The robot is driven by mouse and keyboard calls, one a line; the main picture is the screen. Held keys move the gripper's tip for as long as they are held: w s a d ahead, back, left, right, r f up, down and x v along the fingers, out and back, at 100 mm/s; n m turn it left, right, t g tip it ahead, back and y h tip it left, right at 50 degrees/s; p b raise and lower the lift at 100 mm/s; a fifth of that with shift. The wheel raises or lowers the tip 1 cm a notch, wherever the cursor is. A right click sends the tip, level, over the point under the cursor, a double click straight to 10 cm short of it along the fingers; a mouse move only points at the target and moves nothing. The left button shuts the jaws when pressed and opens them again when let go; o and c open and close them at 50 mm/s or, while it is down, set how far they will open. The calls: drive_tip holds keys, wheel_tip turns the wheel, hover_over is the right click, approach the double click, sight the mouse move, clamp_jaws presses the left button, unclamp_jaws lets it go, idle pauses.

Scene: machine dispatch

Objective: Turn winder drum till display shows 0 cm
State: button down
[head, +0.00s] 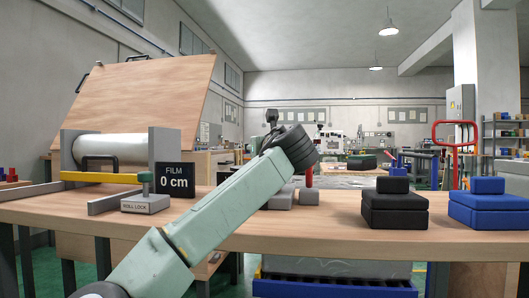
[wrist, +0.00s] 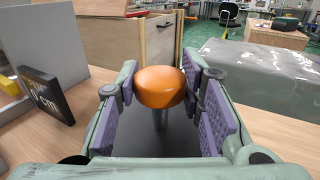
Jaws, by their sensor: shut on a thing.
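The film display (head: 176,180) reads "0 cm" in the head view. It also shows at an angle at the left of the wrist view (wrist: 47,95). The white winder drum (head: 110,147) lies between grey end plates behind a yellow bar. A roll lock block (head: 145,204) with a green knob stands in front of it. In the wrist view my gripper (wrist: 160,82) is shut on a round orange knob (wrist: 161,85) on a grey post, its purple pads at either side. My arm hides the knob in the head view.
A tilted wooden panel (head: 146,100) rises behind the drum. A grey block with a red-topped post (head: 309,178) stands just right of my arm. Black (head: 394,208) and blue (head: 489,212) stacked cases sit on the bench at the right.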

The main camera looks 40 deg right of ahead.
drive_tip(key=shift+w+n+t+y, duration=0.1)
drive_tip(key=shift+n+t+y, duration=0.2)
drive_tip(key=shift+n+y, duration=0.45)
drive_tip(key=c, duration=1.1)
unclamp_jaws()
drive_tip(key=v, duration=1.2)
drive_tip(key=shift+d, duration=0.1)
